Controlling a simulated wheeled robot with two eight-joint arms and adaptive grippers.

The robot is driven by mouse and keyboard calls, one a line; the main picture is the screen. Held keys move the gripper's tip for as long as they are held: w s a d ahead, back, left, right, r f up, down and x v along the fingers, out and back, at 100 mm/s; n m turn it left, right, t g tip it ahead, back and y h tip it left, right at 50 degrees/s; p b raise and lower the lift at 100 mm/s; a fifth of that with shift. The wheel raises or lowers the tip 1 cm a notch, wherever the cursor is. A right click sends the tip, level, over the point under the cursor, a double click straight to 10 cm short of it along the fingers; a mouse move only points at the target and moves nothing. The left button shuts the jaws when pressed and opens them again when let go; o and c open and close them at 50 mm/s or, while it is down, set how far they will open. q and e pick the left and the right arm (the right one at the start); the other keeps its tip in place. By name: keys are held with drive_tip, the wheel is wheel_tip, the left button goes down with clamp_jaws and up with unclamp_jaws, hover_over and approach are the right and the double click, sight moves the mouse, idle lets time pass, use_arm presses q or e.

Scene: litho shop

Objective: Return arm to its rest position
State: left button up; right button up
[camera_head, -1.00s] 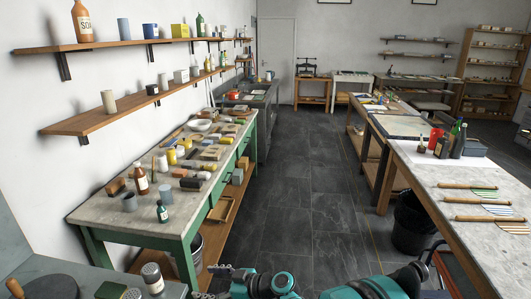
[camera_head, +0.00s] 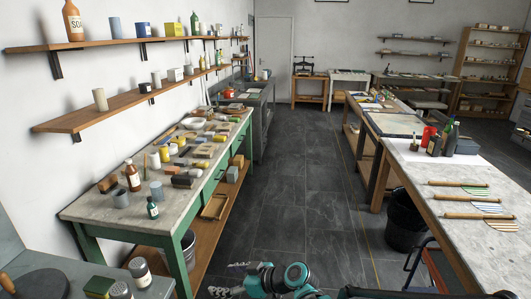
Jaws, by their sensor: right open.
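My right arm (camera_head: 297,274), teal and black, comes in at the bottom edge, right of centre. Its gripper (camera_head: 230,280) points left, low over the dark floor in front of the green workbench. Its fingers are spread apart, with nothing seen between them. The lower part of the gripper is cut off by the picture's bottom edge. My left gripper is not in view.
The green workbench (camera_head: 85,211) with bottles, tins and blocks runs along the left wall. A grey surface (camera_head: 72,262) with jars is at the lower left. A long table (camera_head: 460,207) and a black bin (camera_head: 402,235) stand right. The tiled aisle (camera_head: 300,180) is clear.

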drive_tip(key=s+d+m+h, duration=0.3)
drive_tip(key=s+d, duration=0.3)
drive_tip(key=d, duration=0.3)
drive_tip(key=s+d+r+m+t+h, duration=0.1)
drive_tip(key=s+d+m+h, duration=0.3)
drive_tip(key=d, duration=0.6)
drive_tip(key=s+d+m+t+h, duration=0.1)
drive_tip(key=s+d+m+h, duration=0.3)
drive_tip(key=s+d, duration=0.5)
drive_tip(key=shift+d+r+m, duration=0.3)
drive_tip(key=shift+d+m, duration=0.1)
drive_tip(key=shift+d, duration=0.15)
